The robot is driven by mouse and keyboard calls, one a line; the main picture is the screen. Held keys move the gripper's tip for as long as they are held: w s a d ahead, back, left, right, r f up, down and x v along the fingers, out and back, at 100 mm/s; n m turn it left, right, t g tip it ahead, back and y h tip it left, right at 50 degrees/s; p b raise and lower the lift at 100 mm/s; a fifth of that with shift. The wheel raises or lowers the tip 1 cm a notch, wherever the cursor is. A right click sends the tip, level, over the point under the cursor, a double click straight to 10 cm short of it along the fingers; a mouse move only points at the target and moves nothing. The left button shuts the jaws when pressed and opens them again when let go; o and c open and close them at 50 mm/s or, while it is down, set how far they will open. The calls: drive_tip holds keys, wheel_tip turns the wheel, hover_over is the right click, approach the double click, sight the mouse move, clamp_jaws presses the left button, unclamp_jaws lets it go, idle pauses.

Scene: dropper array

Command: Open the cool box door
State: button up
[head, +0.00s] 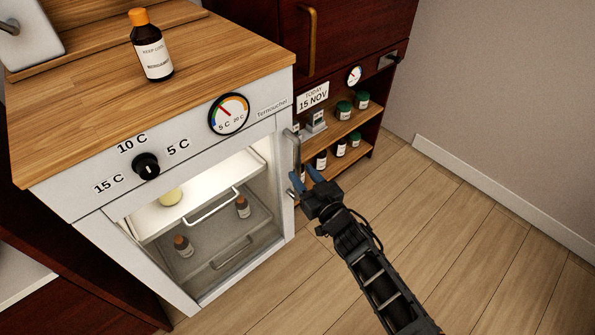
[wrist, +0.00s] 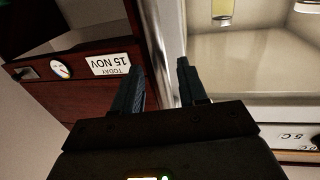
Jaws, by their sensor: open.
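The white cool box (head: 95,213) stands at the left in the head view, with a wooden top. Its glass-fronted door (head: 289,207) looks shut against the body, and a lit inside with a shelf and drawer shows through. A silver upright handle (head: 296,153) is at the door's right edge. My gripper (head: 303,179) is open at the lower part of this handle. In the wrist view, the silver handle (wrist: 170,45) runs between the two fingers of my gripper (wrist: 161,80). I cannot tell whether either finger touches it.
A brown bottle (head: 152,48) with an orange cap stands on the wooden top. A temperature knob (head: 146,166) and gauge (head: 229,114) are on the front panel. A dark red cabinet with bottle shelves (head: 340,130) is just right of the box. Floor (head: 480,220) at the right is clear.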

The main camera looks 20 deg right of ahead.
sight(299, 171)
drive_tip(key=shift+w+a+b, duration=0.15)
drive_tip(key=shift+w+b, duration=0.1)
drive_tip(key=shift+w, duration=0.6)
drive_tip(key=shift+w+a+b, duration=0.1)
drive_tip(key=shift+w+b, duration=0.1)
drive_tip(key=shift+w, duration=0.65)
clamp_jaws()
